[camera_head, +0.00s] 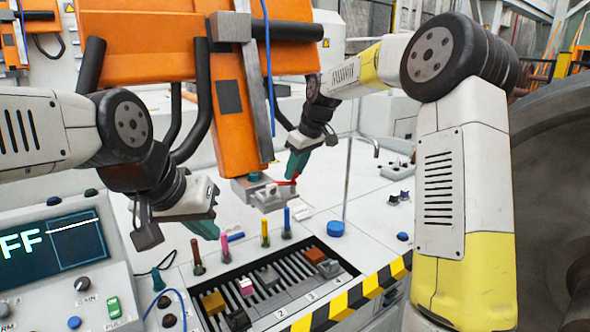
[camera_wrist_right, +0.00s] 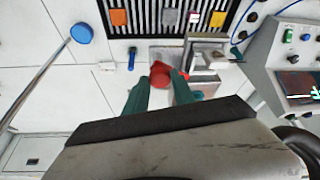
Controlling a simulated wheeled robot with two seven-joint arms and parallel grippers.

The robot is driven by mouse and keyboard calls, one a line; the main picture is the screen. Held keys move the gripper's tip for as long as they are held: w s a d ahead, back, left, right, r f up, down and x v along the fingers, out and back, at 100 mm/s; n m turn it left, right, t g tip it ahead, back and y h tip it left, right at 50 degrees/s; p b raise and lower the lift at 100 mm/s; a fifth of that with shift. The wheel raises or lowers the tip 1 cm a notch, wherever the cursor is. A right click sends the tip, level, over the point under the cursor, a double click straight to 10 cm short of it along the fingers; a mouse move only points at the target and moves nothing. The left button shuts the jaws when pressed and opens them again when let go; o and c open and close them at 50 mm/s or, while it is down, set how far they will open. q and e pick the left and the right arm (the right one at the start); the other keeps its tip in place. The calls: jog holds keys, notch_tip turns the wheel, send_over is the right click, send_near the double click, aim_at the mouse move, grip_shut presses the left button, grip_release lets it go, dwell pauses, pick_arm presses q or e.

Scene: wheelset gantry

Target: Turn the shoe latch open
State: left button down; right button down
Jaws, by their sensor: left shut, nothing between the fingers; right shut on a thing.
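The shoe (camera_head: 262,194) is a grey metal block at the lower end of the hanging orange arm. Its red latch (camera_head: 284,183) sticks out on the right side. My right gripper (camera_head: 293,176) reaches it from behind right. In the right wrist view the red latch (camera_wrist_right: 160,74) lies between the teal fingertips (camera_wrist_right: 160,86), and the gripper is shut on it. The shoe's metal (camera_wrist_right: 208,58) shows beside it there. My left gripper (camera_head: 210,233) is shut and empty, low and left of the shoe, apart from it. The latch's exact turn angle is hard to tell.
Below the shoe, a slotted rack (camera_head: 270,286) holds several small blocks, with upright coloured pegs behind it. A blue round knob (camera_head: 335,229) and a thin metal pole (camera_head: 348,180) stand to the right. A control panel (camera_head: 62,265) fills the lower left. The orange arm (camera_head: 235,110) hangs between my arms.

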jog(key=m, duration=0.2)
jog(key=m+t+h, duration=0.1)
jog(key=m, duration=0.1)
jog(key=m+h, duration=0.1)
jog(key=m, duration=0.1)
jog(key=shift+s+a+r, duration=0.1)
jog(key=shift+a, duration=0.2)
jog(key=m+h, duration=0.1)
jog(key=m, duration=0.2)
jog(key=m+h, duration=0.1)
jog(key=m, duration=0.1)
jog(key=shift+a+m+t, duration=0.1)
jog(key=shift+m+t, duration=0.2)
jog(key=shift+m, duration=0.1)
jog(key=c, duration=1.1)
grip_release()
jog(key=shift+o, duration=0.2)
jog(key=v, duration=0.7)
jog(key=shift+a+r, duration=0.15)
jog(key=shift+r, duration=0.15)
jog(key=shift+s, duration=0.15)
